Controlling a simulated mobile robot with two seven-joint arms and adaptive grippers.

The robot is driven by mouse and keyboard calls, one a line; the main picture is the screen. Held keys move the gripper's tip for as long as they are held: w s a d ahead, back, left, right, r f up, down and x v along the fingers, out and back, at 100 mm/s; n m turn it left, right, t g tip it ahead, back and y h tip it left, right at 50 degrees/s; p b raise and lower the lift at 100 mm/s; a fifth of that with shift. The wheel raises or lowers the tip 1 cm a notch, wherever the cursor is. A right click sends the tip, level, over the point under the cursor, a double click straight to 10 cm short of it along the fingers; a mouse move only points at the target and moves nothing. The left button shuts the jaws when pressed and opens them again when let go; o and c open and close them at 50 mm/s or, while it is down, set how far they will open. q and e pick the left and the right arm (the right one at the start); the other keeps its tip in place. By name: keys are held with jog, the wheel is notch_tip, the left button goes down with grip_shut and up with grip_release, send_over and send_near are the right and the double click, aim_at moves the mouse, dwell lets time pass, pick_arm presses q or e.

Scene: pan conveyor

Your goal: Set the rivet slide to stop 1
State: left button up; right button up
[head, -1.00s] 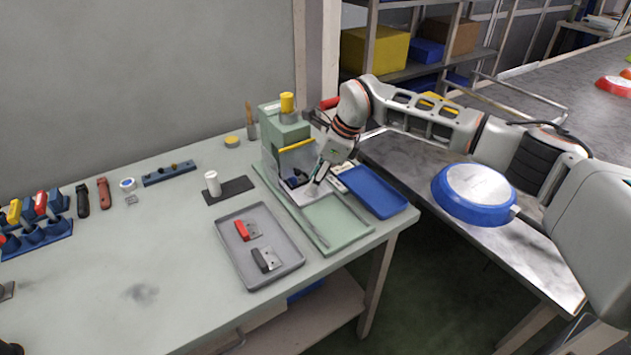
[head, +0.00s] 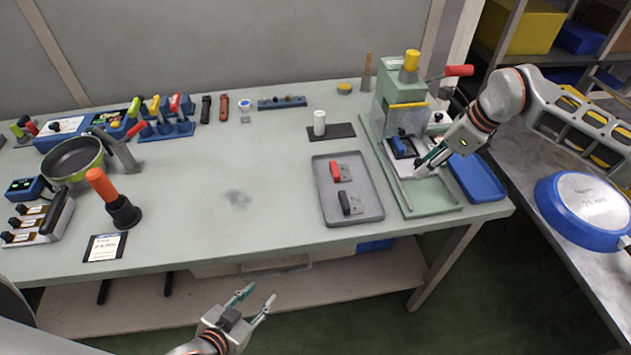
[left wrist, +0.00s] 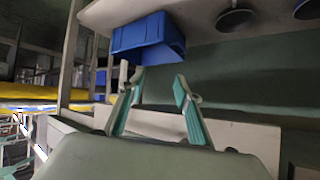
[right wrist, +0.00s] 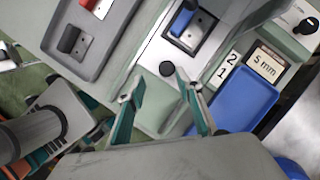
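The green rivet press (head: 398,100) stands at the back right of the bench. Its pale slide plate (right wrist: 204,24) carries a blue-handled piece (right wrist: 183,20), which also shows in the head view (head: 399,144). A round dark knob (right wrist: 167,68) lies at the slide's near end, just beyond my right fingertips. The stop labels, 2 (right wrist: 233,58) and 1 (right wrist: 221,74), are to the right of the knob. My right gripper (right wrist: 157,88) is open, its fingers apart either side of the knob's line; contact cannot be told. My left gripper (head: 260,293) is open and empty, in front of the bench.
A grey tray (head: 372,205) with red and black handled pieces is left of the press. A blue tray (head: 476,180) is on its right. An upturned blue pan (head: 583,209) lies on the right-hand metal surface. The bench's middle is clear; tools and a green pan (head: 74,158) crowd its left.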

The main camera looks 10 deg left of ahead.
jog(key=s, duration=0.1)
jog(key=s+d, duration=0.1)
jog(key=shift+s+r+p, duration=0.25)
jog(key=shift+s+p, duration=0.05)
jog(key=shift+p, duration=0.05)
jog(key=w+v, duration=0.1)
jog(key=v, duration=0.6)
jog(key=s+a+m+y+b, duration=0.1)
jog(key=s+a+y, duration=0.4)
jog(key=a, duration=0.9)
jog(key=s+a+m+g+y+b, duration=0.1)
jog(key=s+a+m+y, duration=0.3)
jog(key=s+a, duration=0.4)
jog(key=shift+s+a+f+y, duration=0.2)
jog(key=shift+a+y, duration=0.5)
jog(key=shift+a, duration=2.45)
